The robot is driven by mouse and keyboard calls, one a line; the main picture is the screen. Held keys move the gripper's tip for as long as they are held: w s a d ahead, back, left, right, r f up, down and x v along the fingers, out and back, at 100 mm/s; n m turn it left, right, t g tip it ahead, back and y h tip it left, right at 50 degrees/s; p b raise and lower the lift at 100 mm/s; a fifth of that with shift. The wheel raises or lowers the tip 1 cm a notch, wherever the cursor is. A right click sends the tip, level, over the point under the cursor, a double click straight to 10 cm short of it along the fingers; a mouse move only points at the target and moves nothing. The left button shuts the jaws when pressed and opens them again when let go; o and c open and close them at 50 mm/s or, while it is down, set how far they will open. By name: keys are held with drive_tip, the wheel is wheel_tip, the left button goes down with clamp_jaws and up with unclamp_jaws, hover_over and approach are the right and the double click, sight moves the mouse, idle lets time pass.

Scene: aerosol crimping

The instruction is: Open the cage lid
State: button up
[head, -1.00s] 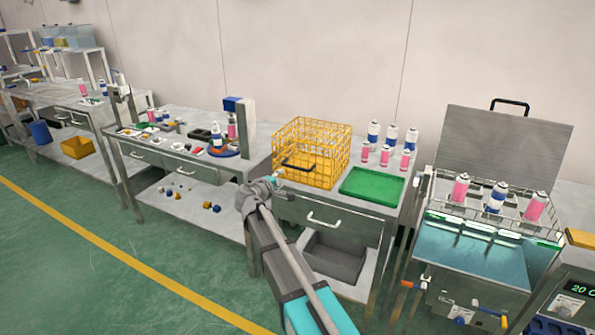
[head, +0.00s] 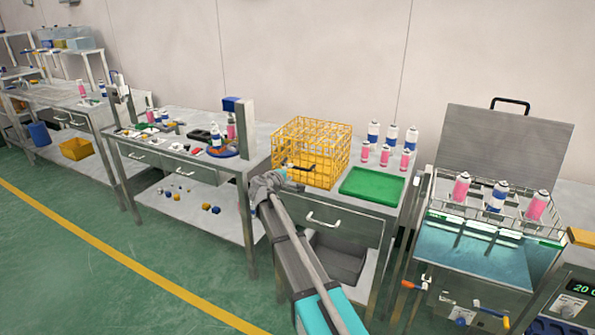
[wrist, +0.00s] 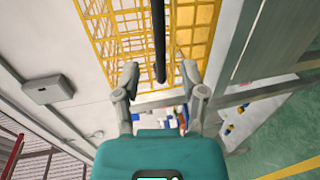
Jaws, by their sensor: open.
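The yellow wire cage (head: 325,145) stands on the middle table. A black handle (head: 300,167) sits at its front, and the top looks closed. In the wrist view the cage (wrist: 205,35) fills the upper middle. The black handle (wrist: 158,35) runs down from the top edge and ends between my fingertips in the picture. My gripper (wrist: 160,76) is open, with one finger on each side of the handle's line. I cannot tell whether the fingers touch it. In the head view my gripper (head: 282,175) is at the cage's front left, partly hidden by my arm.
A green tray (head: 373,187) lies right of the cage, with several spray cans (head: 392,140) behind it. A drawer handle (head: 323,220) sticks out below. The water bath (head: 470,262) with its raised lid (head: 505,140) stands to the right. A press (head: 240,125) stands to the left.

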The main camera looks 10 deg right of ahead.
sight(297, 168)
drive_tip(key=b+x, duration=0.1)
drive_tip(key=x, duration=0.5)
drive_tip(key=shift+w+d+f, duration=0.1)
drive_tip(key=shift+w+d, duration=0.05)
drive_tip(key=shift+w, duration=0.15)
clamp_jaws()
drive_tip(key=shift+d, duration=0.1)
